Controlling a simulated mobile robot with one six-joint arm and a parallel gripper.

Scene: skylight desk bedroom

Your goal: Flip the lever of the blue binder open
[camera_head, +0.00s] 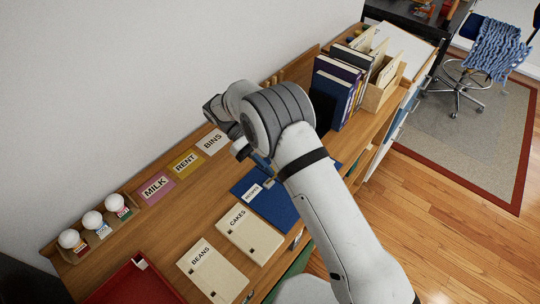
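The blue binder (281,214) lies flat on the wooden desk in the head view, beside the cream CAKES binder. A small white label and a small pale fitting show on its cover. My arm crosses over its upper right part and hides some of it. I cannot make out its lever clearly. My gripper (258,166) is at the far end of the arm, just beyond the binder's upper edge in the picture. The wrist hides most of it, so its fingers, any contact with the binder and any hold are not clear.
Cream binders CAKES (249,234) and BEANS (213,272) lie nearer. Cards MILK (155,188), RENT (186,163) and BINS (212,141) lie along the wall. A red tray (135,287) is at lower left. Upright books (332,91) and a wooden file box (383,88) stand behind my arm.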

